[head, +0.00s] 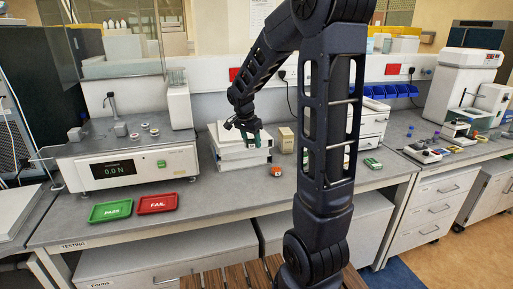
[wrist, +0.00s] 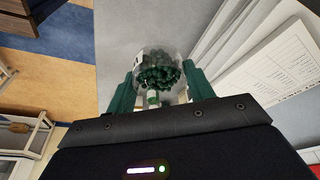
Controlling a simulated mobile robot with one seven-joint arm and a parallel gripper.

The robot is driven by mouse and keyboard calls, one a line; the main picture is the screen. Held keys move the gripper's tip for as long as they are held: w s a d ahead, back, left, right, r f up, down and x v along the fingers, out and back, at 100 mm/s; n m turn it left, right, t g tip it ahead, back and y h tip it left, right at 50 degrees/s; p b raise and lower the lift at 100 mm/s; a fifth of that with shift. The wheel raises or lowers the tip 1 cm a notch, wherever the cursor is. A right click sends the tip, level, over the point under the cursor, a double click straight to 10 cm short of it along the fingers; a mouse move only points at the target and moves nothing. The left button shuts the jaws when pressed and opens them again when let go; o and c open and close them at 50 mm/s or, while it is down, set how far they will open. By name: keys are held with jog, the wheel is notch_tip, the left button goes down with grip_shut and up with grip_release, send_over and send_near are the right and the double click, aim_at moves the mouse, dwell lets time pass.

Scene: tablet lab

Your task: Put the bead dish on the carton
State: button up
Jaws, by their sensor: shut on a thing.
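The bead dish (wrist: 158,68) is a clear round dish with dark green beads, seen in the wrist view between my green fingers. My gripper (wrist: 160,88) is shut on it. In the head view my gripper (head: 250,138) hangs over or in front of the white stack on the bench; the dish is too small to make out there. A small beige box (head: 285,140), which looks like the carton, stands upright just right of my gripper, apart from it.
A white stack (head: 240,158) lies below my gripper. A small orange item (head: 276,171) sits in front of the beige box. A test machine (head: 125,155), a green PASS tray (head: 110,211) and a red FAIL tray (head: 157,204) are at left. White drawers (head: 374,125) stand at right.

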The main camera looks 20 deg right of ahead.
jog(key=w+d+r, duration=0.4)
jog(key=w, duration=0.5)
notch_tip(320, 180, up, 8)
jog(key=n, duration=0.2)
send_over(287, 130)
jog(key=shift+t, duration=0.3)
jog(key=f, duration=1.9)
jog(key=shift+s+a+f, duration=0.2)
jog(key=shift+s+a, duration=0.1)
jog(key=shift+a, duration=0.1)
jog(key=shift+f, duration=0.15)
jog(key=o, duration=1)
